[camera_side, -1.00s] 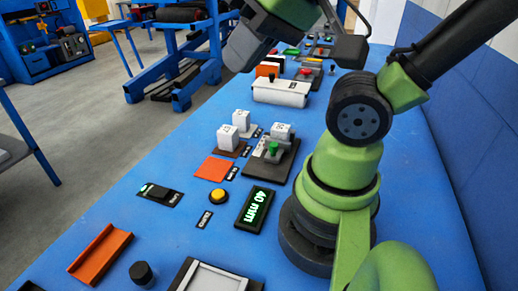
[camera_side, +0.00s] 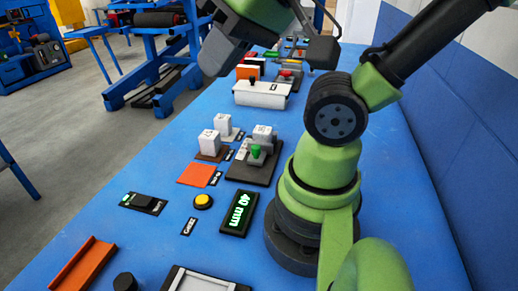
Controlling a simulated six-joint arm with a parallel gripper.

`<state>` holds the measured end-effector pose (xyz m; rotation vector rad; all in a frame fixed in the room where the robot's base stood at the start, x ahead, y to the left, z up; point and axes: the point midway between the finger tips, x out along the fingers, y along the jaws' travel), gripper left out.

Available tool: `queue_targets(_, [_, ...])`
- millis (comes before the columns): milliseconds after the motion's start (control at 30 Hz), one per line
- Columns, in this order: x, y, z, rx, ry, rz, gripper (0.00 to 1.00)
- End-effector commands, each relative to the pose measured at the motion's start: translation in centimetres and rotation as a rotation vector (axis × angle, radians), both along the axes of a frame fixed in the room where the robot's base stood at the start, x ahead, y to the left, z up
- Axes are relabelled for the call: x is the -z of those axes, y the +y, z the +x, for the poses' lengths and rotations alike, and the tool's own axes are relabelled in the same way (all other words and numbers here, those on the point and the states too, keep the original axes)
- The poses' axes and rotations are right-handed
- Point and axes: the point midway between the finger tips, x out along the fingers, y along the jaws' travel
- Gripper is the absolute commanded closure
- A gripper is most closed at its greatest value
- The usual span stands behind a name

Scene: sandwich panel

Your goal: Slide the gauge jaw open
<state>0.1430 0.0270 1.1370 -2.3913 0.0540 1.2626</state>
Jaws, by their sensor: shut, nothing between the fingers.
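The gauge (camera_side: 262,172) is a dark base plate in the middle of the bench. A white block (camera_side: 263,135) stands at its back, and a grey piece with a green knob (camera_side: 255,152) sits in front of it, seemingly the jaw. The gap between them is hard to judge from here. A black display (camera_side: 238,213) in front of the gauge reads "40 mm" in green. My gripper (camera_side: 213,63) is shut and empty at the top of the picture, above the bench and apart from the gauge. Its fingertips are hard to make out.
Two white blocks (camera_side: 209,144) stand left of the gauge, with an orange square (camera_side: 196,175) in front. A yellow button (camera_side: 203,201), a black switch panel (camera_side: 143,203) and an orange channel (camera_side: 84,262) lie nearer. A white box (camera_side: 262,94) stands farther back.

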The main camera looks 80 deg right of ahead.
Motion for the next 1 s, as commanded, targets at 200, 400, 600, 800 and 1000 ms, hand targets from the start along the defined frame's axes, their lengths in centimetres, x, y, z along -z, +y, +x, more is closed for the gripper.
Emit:
queue_targets(200, [0.0, 0.0, 0.0, 0.000, 0.000, 0.000, 1.00])
queue_targets(400, [0.1, -0.5, 0.7, 0.020, 0.036, -0.013, 0.65])
queue_targets(600, [1.4, -4.1, 4.1, 0.113, 0.232, -0.059, 0.65])
queue_targets(800, [4.7, -9.9, 6.9, 0.206, 0.481, -0.060, 0.65])
queue_targets(1000, [10.1, -16.3, 7.4, 0.276, 0.719, 0.007, 0.65])
